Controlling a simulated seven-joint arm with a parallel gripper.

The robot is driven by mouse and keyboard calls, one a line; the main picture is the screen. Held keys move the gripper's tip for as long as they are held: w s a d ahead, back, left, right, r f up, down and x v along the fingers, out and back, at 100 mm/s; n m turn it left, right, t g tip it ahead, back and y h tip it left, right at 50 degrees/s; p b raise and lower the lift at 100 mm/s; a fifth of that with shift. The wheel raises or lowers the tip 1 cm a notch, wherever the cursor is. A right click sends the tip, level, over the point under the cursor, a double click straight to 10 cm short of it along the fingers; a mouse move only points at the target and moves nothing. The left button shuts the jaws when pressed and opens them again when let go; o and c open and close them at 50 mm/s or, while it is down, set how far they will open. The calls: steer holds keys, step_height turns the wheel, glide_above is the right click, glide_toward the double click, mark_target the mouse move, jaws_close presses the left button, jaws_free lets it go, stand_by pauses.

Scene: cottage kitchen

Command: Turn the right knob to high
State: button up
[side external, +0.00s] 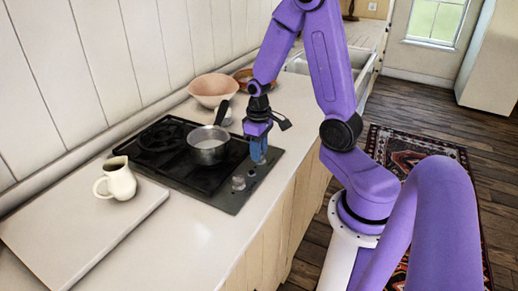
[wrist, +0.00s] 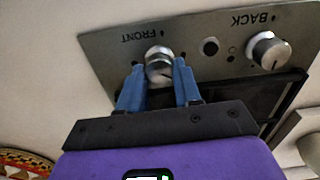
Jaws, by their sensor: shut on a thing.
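A dark control panel (side external: 226,200) runs along the cooktop's right edge. In the wrist view it looks grey, with upside-down labels FRONT and BACK. My gripper (wrist: 159,72) has its two blue fingertips on either side of the silver knob (wrist: 159,58) by FRONT, shut on it. The BACK knob (wrist: 267,50) is apart, to the right in the wrist view, with a dark pointer line. In the side view my gripper (side external: 259,155) hides the held knob, which is the farther one; the other knob (side external: 238,183) stands nearer the camera. The held knob's pointer is not clear.
A steel saucepan (side external: 208,152) with a black handle sits on the black cooktop (side external: 165,165), close left of my gripper. A cream jug (side external: 120,180) stands on a board (side external: 75,235). Bowls (side external: 213,88) stand behind. The counter's near end is clear.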

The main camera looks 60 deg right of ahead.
steer(key=n, duration=0.6)
steer(key=shift+a+n, duration=0.1)
steer(key=shift+n, duration=0.2)
stand_by(0.5)
steer(key=o, duration=0.8)
steer(key=shift+c, duration=0.2)
steer(key=shift+r, duration=0.2)
step_height(320, 180, up, 17)
